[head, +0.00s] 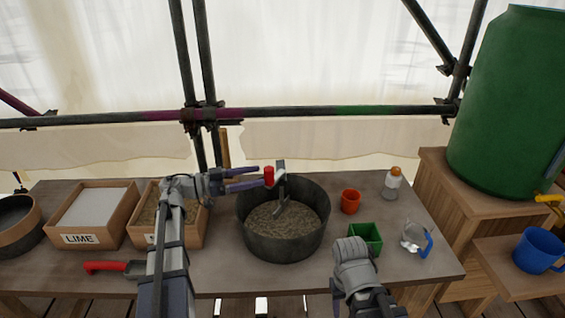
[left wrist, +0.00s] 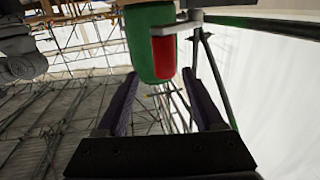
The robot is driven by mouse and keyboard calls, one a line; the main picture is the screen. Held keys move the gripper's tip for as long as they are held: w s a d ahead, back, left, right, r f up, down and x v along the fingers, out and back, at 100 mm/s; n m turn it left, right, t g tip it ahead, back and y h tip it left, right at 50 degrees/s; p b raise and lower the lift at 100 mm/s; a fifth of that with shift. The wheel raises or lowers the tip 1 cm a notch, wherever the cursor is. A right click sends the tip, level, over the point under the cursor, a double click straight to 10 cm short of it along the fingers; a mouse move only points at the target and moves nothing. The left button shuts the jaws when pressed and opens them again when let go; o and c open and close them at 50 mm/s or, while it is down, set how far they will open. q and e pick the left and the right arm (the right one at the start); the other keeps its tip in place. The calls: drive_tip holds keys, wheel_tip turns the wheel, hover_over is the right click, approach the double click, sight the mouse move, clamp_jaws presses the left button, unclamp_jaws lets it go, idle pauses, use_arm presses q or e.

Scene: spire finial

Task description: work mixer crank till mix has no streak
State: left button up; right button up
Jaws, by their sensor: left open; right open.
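The dark mixer tub (head: 283,240) stands mid-table and holds a grey-brown, speckled mix (head: 275,228). I cannot make out clear streaks at this size. A grey metal crank (head: 281,172) rises from the tub, with a red upright handle (head: 269,175) at its left. My left gripper (head: 259,178) is open, its fingers level and pointing right at the red handle. In the left wrist view the red handle (left wrist: 163,46) stands just beyond the fingertips, roughly between their lines; contact is not visible. My right gripper (head: 336,287) shows only as a dark sliver beside its wrist, low at the table's front.
Left of the tub are a LIME box (head: 80,239), a second wooden box, a round sieve-like pan and a red-handled scoop (head: 105,267).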

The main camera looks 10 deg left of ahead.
use_arm(q)
drive_tip(key=x, duration=0.8)
drive_tip(key=shift+w, duration=0.35)
drive_tip(key=shift+a, duration=0.1)
clamp_jaws()
idle(0.4)
idle(0.9)
